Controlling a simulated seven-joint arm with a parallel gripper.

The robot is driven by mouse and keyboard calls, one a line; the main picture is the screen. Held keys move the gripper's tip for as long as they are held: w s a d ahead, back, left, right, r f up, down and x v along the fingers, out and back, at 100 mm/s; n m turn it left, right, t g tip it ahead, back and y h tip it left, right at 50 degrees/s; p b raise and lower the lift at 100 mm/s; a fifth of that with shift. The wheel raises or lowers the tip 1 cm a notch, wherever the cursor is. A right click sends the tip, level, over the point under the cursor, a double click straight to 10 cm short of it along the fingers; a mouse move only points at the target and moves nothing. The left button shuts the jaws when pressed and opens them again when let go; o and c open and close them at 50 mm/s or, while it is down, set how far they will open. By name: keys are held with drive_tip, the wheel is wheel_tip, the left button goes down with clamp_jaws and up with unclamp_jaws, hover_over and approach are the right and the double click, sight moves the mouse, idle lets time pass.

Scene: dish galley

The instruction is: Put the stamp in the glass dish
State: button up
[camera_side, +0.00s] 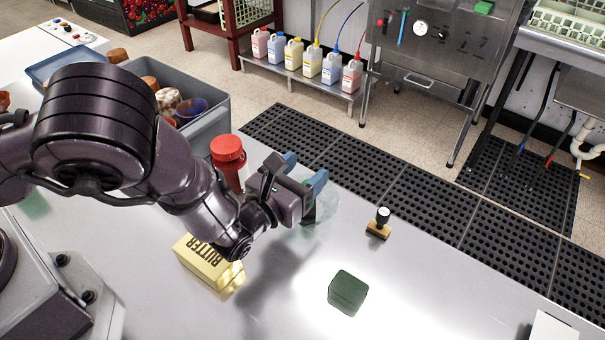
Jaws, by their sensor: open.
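The stamp (378,224) stands upright on the steel counter, with a black knob handle and a wooden base. The clear glass dish (325,228) sits on the counter to the left of the stamp and is hard to make out. My gripper (305,178) has blue fingertips spread apart and is over or just behind the dish, left of the stamp and not touching it. The near side of the dish is partly covered by my gripper.
A dark green block (348,292) lies in front of the stamp. A yellow butter box (208,264) and a red-lidded container (228,158) stand near my arm. A grey bin (207,122) holds cups. The counter's far edge runs close behind the stamp.

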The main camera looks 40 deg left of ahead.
drive_tip(key=s, duration=1.2)
drive_tip(key=w+a+r+n+g+y, duration=0.2)
drive_tip(key=a+r+n+g+y, duration=0.2)
drive_tip(key=a+r+n+y, duration=0.75)
drive_tip(key=s+a+r+n+g, duration=0.5)
drive_tip(key=a+n+g, duration=0.4)
drive_tip(key=n+g, duration=0.15)
drive_tip(key=s+d+r+n+t+h, duration=0.1)
drive_tip(key=s+r+n+t+h, duration=0.1)
drive_tip(key=s+r+n+h, duration=0.7)
drive_tip(key=s+n+h, duration=0.1)
drive_tip(key=n+h, duration=0.1)
drive_tip(key=n, duration=0.3)
drive_tip(key=shift+d+r, duration=0.25)
drive_tip(key=shift+r, duration=0.1)
